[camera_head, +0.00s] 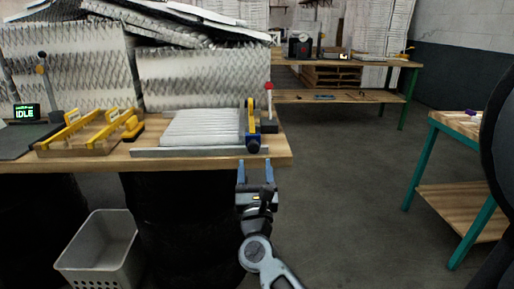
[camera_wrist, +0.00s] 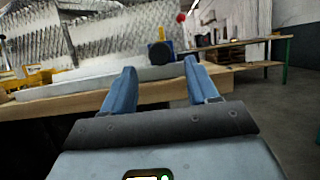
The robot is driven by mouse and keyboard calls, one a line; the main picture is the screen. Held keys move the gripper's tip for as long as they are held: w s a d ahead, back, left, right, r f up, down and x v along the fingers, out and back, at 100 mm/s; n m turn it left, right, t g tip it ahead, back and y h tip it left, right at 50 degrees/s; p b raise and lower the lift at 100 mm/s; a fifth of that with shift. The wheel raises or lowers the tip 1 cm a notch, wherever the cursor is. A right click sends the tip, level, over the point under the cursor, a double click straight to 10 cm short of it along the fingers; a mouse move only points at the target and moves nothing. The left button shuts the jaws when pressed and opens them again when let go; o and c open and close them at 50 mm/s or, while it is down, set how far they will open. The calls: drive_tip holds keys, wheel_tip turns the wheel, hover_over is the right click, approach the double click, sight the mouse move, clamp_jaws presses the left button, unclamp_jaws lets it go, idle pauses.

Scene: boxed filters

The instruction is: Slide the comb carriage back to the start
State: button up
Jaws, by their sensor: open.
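The comb carriage (camera_head: 251,122), blue and yellow with a dark round knob (camera_head: 253,146) at its front, stands at the right end of a grey rail (camera_head: 190,152) along the bench front. A pale pleated filter (camera_head: 202,127) lies directly left of it. In the wrist view the knob (camera_wrist: 160,53) shows beyond and between my fingertips, with a bit of blue (camera_wrist: 169,45) behind it. My gripper (camera_head: 256,165) is open and empty, just in front of the bench edge and below the knob, apart from it. Its blue fingers (camera_wrist: 160,66) point toward the knob.
A red-topped post (camera_head: 268,100) stands right of the carriage. Yellow-and-wood fixtures (camera_head: 90,130) and a screen reading IDLE (camera_head: 25,112) are at left. Stacked pleated filters (camera_head: 190,78) rise behind. A grey bin (camera_head: 98,250) stands on the floor.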

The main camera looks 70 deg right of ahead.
sight(254, 149)
drive_tip(key=p+x, duration=0.2)
drive_tip(key=x, duration=0.5)
drive_tip(key=shift+w+d+r, duration=0.15)
drive_tip(key=shift+d, duration=0.1)
clamp_jaws()
idle(0.3)
